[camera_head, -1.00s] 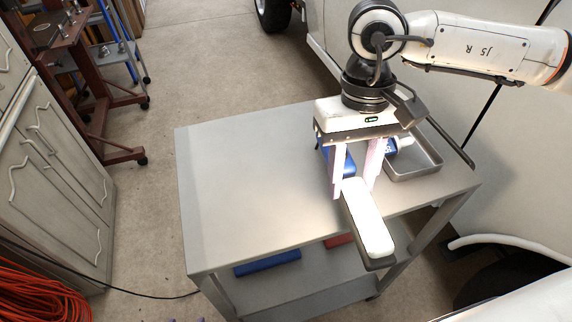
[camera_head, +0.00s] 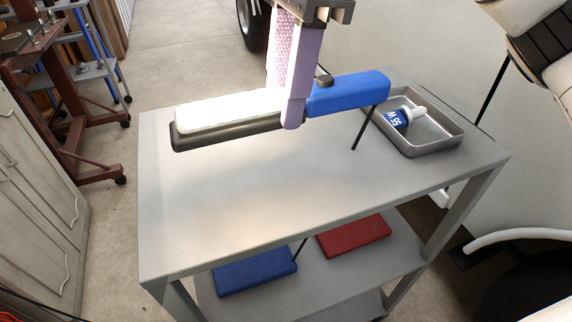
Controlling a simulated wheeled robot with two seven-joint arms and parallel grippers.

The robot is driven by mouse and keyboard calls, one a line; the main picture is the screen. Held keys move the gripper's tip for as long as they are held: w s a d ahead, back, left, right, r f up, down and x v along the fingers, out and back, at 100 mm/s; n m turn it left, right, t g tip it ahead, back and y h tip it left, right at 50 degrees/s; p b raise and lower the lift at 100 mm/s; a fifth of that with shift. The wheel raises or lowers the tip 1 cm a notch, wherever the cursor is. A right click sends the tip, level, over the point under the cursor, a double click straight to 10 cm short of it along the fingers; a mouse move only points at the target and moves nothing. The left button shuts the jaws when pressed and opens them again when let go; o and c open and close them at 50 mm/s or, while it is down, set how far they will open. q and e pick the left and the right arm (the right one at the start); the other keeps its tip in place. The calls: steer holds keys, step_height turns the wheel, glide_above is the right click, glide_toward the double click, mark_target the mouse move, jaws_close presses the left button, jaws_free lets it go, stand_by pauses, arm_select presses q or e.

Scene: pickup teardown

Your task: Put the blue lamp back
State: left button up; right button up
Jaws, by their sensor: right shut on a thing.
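The blue lamp has a blue handle (camera_head: 347,93) and a long, brightly lit white bar (camera_head: 225,108) with a dark edge. It lies nearly level across the picture, bar to the left and handle to the right. My right gripper (camera_head: 292,112), with pale lilac fingers, is shut on its middle. The lamp appears to be held above the grey cart top (camera_head: 270,200); the exact gap is hard to tell. A thin dark rod shows below the handle. My left gripper is not in view.
A blue block (camera_head: 255,273) and a red block (camera_head: 354,236) lie on the lower shelf. The cart top's left and front are clear.

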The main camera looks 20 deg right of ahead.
step_height(320, 180, down, 9)
steer(key=shift+f+b, duration=0.1)
steer(key=shift+b, duration=0.35)
steer(key=shift+f, duration=0.1)
steer(key=o, duration=1.4)
steer(key=r, duration=0.4)
steer(key=d+r+p, duration=0.1)
steer(key=r, duration=0.3)
steer(key=d+r, duration=0.1)
steer(key=r, duration=0.3)
